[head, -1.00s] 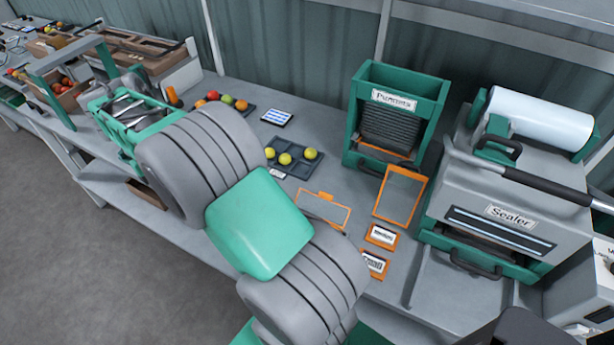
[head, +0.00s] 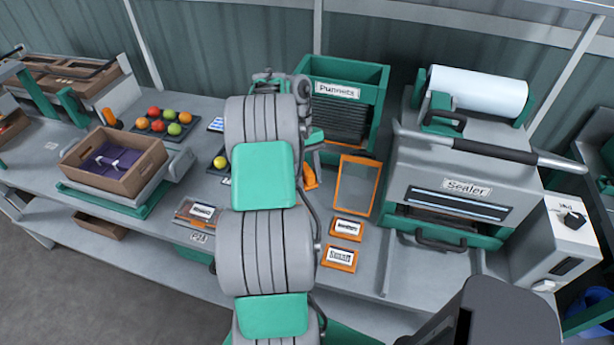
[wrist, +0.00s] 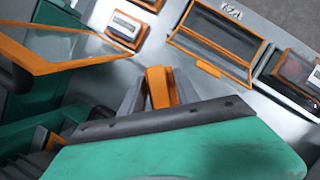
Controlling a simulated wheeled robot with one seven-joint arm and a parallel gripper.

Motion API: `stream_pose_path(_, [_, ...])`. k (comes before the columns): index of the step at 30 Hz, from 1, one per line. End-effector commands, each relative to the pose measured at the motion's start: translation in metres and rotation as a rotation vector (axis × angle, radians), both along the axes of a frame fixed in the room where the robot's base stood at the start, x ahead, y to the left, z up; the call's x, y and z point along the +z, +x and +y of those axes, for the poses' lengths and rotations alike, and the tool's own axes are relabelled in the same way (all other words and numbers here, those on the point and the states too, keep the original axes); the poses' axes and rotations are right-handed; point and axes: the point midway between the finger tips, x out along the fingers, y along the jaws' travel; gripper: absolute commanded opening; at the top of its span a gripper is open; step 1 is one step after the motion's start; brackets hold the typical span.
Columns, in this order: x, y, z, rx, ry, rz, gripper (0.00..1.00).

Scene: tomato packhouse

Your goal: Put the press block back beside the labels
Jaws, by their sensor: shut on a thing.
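My gripper (wrist: 158,92) is shut on an orange block with a rounded top (wrist: 160,87), which I take to be the press block. In the head view my arm hides most of the gripper, and an orange part (head: 309,178) shows at the arm's right side. Two orange label holders with white labels (head: 347,228) (head: 340,258) lie on the bench to the right of my arm. One of them also shows in the wrist view (wrist: 125,30). An orange outlined frame (wrist: 215,45) lies near them. I cannot tell whether the block touches the bench.
A clear orange-framed panel (head: 356,186) leans by the green punnets holder (head: 335,72). The sealer (head: 460,175) stands at right. At left are a cardboard crate (head: 150,172), a tray of tomatoes and an orange-edged box with a label (head: 203,212).

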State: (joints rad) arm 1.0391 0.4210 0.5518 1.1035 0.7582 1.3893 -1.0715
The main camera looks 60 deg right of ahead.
Motion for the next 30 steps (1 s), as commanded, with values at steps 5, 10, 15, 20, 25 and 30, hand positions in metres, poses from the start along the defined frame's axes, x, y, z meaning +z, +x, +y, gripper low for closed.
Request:
stream_pose_path(5, [-0.014,0.001,0.001,0.0,0.001,0.001,0.09])
stream_pose_path(10, [-0.033,0.001,0.001,0.001,0.001,0.001,0.09])
stream_pose_path(15, [-0.051,0.001,0.0,0.001,0.0,0.0,0.09])
stream_pose_path(20, [-0.067,0.001,0.001,0.001,0.001,0.001,0.09])
stream_pose_path(25, [-0.08,0.001,0.001,0.001,0.0,0.0,0.09])
stream_pose_path(30, [-0.081,0.001,0.001,0.001,0.0,0.0,0.09])
